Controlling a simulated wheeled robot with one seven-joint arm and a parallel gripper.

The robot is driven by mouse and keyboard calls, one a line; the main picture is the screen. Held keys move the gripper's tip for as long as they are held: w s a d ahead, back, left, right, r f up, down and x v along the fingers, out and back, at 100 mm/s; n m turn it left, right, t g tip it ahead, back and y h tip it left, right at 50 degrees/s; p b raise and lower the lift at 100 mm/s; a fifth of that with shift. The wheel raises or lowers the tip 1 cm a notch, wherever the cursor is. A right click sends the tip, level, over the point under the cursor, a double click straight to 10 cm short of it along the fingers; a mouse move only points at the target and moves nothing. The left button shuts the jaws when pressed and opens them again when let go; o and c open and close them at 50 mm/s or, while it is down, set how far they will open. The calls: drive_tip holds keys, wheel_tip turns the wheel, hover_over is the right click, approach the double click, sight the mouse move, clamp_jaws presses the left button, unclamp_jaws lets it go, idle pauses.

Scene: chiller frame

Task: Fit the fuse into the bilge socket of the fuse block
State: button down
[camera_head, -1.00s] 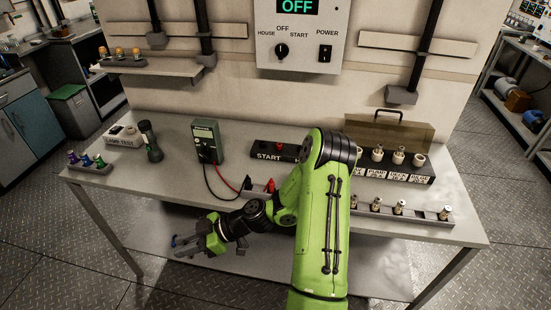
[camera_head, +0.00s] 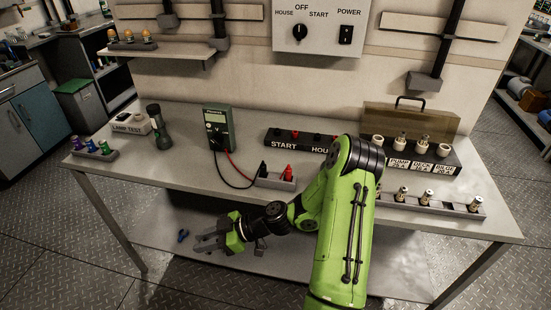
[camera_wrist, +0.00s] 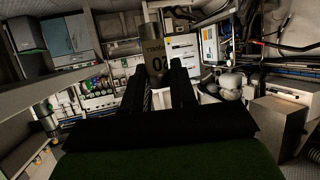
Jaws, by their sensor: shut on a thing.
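The fuse block (camera_head: 445,167) stands on the bench at the right, with PUMP, DECK and BILGE labels; its left end is behind my arm. The bilge socket (camera_head: 443,150) is the white ring at its right end and looks empty. The two sockets left of it hold fuses. My gripper (camera_head: 205,243) is low in front of the bench, left of the block and well away from it. In the wrist view its fingers (camera_wrist: 160,85) are shut on the fuse (camera_wrist: 155,58), a grey-brown cylinder with dark print. In the head view the held fuse is hard to make out.
A rack (camera_head: 450,207) with several fuses lies in front of the block. A multimeter (camera_head: 217,130) with leads, a torch (camera_head: 155,130) and a lamp tester (camera_head: 130,123) stand further left. A small blue thing (camera_head: 183,236) shows near my gripper. A lower shelf (camera_head: 310,265) runs under the bench.

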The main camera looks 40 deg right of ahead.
drive_tip(key=shift+a+f, duration=0.1)
drive_tip(key=shift+f, duration=0.4)
drive_tip(key=shift+r, duration=0.2)
